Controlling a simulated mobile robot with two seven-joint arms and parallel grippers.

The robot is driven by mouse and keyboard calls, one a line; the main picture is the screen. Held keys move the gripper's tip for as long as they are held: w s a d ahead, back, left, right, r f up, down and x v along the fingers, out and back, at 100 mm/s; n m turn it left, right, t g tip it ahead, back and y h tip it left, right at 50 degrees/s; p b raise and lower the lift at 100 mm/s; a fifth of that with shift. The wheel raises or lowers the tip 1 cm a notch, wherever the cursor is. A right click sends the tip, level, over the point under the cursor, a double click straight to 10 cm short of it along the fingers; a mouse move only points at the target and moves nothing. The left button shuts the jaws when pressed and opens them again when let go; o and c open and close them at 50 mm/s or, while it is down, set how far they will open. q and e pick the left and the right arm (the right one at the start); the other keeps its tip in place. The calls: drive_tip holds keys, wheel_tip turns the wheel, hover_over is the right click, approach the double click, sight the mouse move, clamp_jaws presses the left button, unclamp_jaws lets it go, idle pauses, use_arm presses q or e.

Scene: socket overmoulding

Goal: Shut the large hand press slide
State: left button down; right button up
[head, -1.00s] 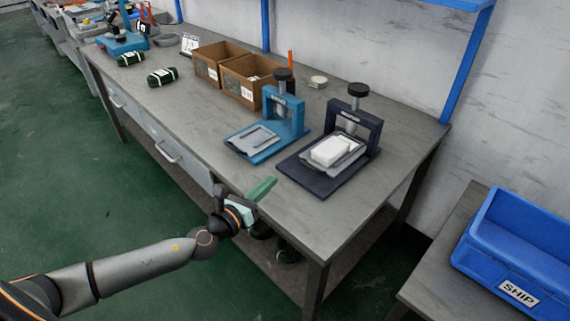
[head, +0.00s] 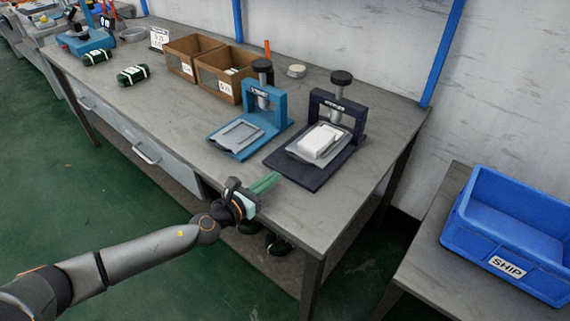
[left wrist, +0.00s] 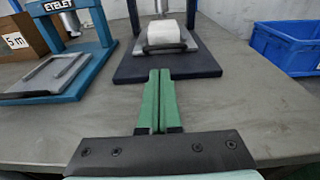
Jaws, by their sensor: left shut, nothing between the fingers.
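The large hand press (head: 318,135) is dark navy with a black knob on top and stands near the right end of the workbench. Its grey slide (head: 304,156) is drawn out toward the front of the base and carries a white block (head: 319,141). The slide's front handle also shows in the left wrist view (left wrist: 164,48). My left gripper (head: 268,184) has green fingers. They are together and empty, just in front of the navy base, pointing at the slide handle. In the left wrist view the fingers (left wrist: 159,75) appear close to the base's front edge. My right gripper is not in view.
A smaller blue press (head: 264,115) with its own grey slide stands just left of the navy one. Cardboard boxes (head: 220,82) sit behind it. A blue bin (head: 500,250) marked SHIP stands on a separate table at the right. The bench's front right corner is clear.

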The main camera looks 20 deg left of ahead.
sight(285, 172)
use_arm(q)
drive_tip(key=x, duration=0.3)
drive_tip(key=r+x, duration=0.1)
drive_tip(key=x, duration=0.1)
drive_tip(key=shift+w+d, duration=0.15)
drive_tip(key=shift+w, duration=0.3)
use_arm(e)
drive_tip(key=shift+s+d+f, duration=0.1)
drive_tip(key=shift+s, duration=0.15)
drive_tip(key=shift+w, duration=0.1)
